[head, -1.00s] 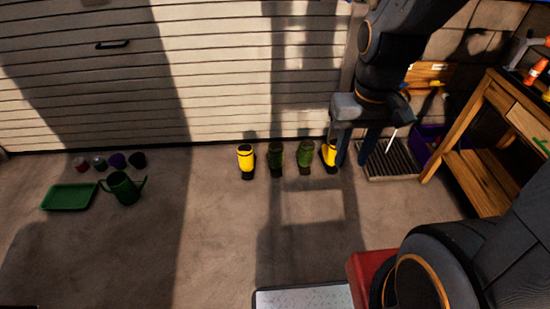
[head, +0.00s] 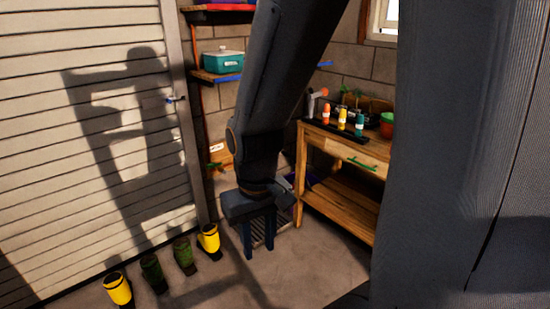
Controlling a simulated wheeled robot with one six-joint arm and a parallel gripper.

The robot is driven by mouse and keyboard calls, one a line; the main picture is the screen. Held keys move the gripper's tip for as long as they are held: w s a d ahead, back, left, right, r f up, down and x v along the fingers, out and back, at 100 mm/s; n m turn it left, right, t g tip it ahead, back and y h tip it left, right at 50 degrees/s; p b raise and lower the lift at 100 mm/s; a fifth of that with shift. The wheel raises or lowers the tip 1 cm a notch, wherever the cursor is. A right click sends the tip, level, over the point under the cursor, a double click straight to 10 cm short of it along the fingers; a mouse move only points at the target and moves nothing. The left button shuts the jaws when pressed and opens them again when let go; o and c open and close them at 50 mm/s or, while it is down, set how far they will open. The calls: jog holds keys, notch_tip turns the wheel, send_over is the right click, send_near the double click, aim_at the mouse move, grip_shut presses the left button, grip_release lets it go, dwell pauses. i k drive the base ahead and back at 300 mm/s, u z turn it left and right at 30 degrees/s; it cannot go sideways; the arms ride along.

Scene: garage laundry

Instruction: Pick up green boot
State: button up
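Two green boots stand upright on the floor by the garage door, the left one (head: 152,272) and the right one (head: 184,255). A yellow boot stands on each side of them, the left one (head: 118,289) nearer and the right one (head: 208,241) nearest my gripper. My gripper (head: 262,256) points down to the right of the boots, apart from them in the picture. Its two blue fingers are spread with an empty gap between them.
A wooden workbench (head: 340,150) with several bottles and a red pot (head: 387,125) stands at the right. A slatted grate (head: 275,235) lies behind my gripper. Shelves with a teal box (head: 222,60) hang on the wall. Bare floor (head: 240,285) is in front.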

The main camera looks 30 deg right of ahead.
aim_at(152, 273)
jog(key=k, duration=0.25)
jog(key=z, duration=1.35)
jog(key=i, duration=1.3)
jog(key=u, duration=0.9)
jog(key=i, duration=0.4)
jog(key=z, duration=1.4)
jog(key=k, duration=0.85)
jog(key=u, duration=1.1)
